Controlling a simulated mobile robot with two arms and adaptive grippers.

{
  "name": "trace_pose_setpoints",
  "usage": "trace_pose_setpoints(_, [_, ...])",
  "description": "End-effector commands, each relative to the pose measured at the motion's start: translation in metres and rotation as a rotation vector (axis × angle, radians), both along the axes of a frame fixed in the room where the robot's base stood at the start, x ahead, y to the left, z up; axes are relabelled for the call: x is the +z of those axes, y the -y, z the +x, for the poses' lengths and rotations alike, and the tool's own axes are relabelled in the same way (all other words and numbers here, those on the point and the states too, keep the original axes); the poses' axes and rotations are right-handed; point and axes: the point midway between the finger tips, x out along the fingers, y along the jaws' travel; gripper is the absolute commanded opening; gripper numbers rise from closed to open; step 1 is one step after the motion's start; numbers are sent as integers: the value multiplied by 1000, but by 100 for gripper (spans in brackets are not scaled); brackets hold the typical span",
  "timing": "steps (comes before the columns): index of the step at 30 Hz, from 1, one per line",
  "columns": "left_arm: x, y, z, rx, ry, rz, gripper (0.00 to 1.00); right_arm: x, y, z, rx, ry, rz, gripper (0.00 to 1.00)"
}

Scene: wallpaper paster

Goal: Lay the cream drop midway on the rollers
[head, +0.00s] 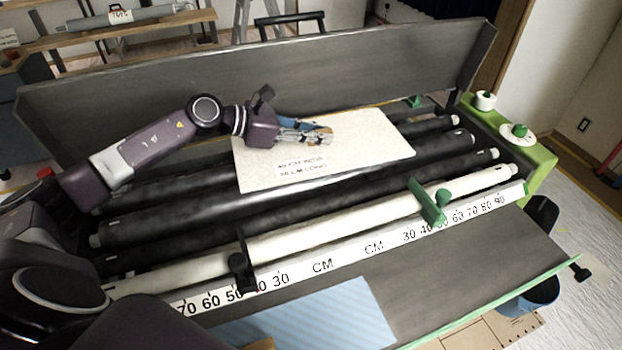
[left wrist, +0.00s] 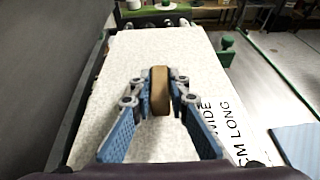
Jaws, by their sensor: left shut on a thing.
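The cream drop (head: 365,150) is a flat pale speckled sheet with a printed size label. It lies level over the black rollers (head: 200,225), around the middle of their length; I cannot tell whether it touches them or hangs just above. My left gripper (head: 318,136) is above the drop. In the left wrist view its blue fingers (left wrist: 160,98) are shut on a brown grip (left wrist: 160,90) that stands up from the drop (left wrist: 125,70). My right gripper is not in view.
A white ruler (head: 340,257) with CM marks runs along the front, with a green slider (head: 428,203) and a black slider (head: 241,268). A tall grey panel (head: 380,70) stands behind the rollers. A blue sheet (head: 340,315) lies on the front board.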

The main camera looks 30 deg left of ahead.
Motion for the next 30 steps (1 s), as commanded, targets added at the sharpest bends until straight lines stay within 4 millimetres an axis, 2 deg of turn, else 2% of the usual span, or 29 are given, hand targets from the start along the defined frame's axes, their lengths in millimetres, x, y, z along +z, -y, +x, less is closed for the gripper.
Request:
trace_pose_setpoints(1, [-2,-11,4,24,2,0,0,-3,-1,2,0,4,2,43])
trace_pose_setpoints(3, [-5,-21,8,45,2,0,0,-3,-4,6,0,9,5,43])
trace_pose_setpoints(6, [-17,-26,10,57,-1,-2,0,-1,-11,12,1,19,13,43])
trace_pose_setpoints(12, [-53,-25,9,58,-2,-4,0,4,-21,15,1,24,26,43])
trace_pose_setpoints(17, [-68,-25,10,56,0,-4,0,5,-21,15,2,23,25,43])
trace_pose_setpoints(22, [-93,-25,9,57,-2,-4,0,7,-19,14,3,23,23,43])
trace_pose_setpoints(25, [-102,-25,9,57,1,-3,0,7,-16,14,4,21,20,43])
trace_pose_setpoints(30, [-104,-25,9,56,2,-2,0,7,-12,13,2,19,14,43])
